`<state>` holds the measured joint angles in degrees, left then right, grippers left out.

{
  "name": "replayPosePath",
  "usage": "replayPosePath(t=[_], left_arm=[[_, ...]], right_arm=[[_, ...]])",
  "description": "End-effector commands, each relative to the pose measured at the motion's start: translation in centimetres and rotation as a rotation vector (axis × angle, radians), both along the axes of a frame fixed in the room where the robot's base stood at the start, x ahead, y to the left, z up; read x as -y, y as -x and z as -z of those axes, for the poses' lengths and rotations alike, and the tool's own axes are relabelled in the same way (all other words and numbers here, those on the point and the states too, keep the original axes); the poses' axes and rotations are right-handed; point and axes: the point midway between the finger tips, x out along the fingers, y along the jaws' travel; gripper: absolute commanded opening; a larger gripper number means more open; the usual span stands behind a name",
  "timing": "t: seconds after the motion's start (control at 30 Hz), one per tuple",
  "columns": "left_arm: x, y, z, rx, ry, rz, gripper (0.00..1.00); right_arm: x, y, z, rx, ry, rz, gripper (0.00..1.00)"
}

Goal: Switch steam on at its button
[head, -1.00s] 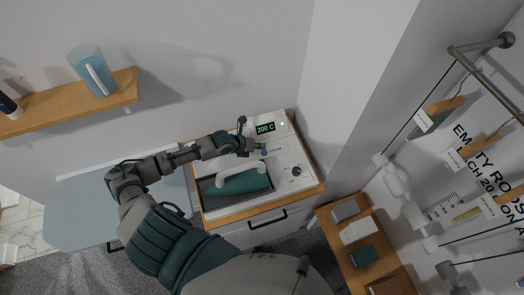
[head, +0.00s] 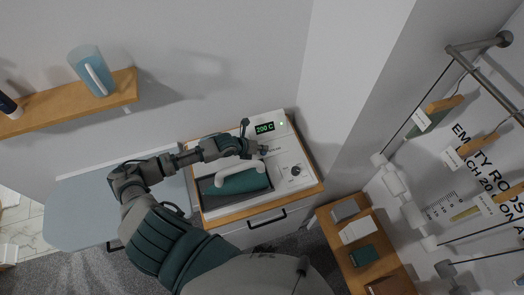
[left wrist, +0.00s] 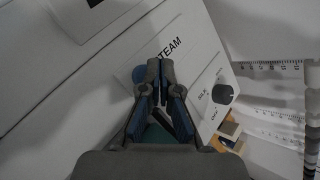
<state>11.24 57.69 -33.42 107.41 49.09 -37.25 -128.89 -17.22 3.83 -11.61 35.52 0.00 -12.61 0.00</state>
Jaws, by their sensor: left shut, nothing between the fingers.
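The control panel (head: 287,155) of the white station shows a display reading 200 C (head: 265,128) and a small lit green light (head: 281,124). In the left wrist view the blue round button (left wrist: 139,74) sits beside the STEAM label (left wrist: 168,50), partly hidden behind my fingers. My left gripper (head: 262,151) is shut and empty, its tips over the panel at this button. It also shows in the left wrist view (left wrist: 161,68). I cannot tell whether the tips press the button. My right gripper is not in view.
A teal iron with a white handle (head: 240,182) lies in the recess below my left gripper. A black knob (head: 296,170) is on the panel to the right. A wall stands close on the right. A wooden shelf (head: 125,92) holds a blue jug (head: 88,68).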

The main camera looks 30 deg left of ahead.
Motion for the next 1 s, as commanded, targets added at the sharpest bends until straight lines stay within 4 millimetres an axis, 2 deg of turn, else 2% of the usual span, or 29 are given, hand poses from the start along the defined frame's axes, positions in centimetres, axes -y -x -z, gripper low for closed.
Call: replayPosePath(t=[0.13, 0.6, 0.77, 1.0], left_arm=[[0.4, 0.0, 0.1, 0.001, -0.001, 0.001, 0.0], [-0.1, 0.0, 0.8, -0.001, 0.003, 0.0, 0.0], [-0.1, 0.0, 1.0, 0.0, 0.002, 0.001, 0.0], [0.1, 0.0, 1.1, -0.001, -0.001, 0.001, 0.0]], right_arm=[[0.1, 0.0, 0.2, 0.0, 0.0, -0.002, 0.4], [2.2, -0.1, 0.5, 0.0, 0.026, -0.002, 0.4], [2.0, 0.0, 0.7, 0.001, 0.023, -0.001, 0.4], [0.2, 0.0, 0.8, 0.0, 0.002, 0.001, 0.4]])
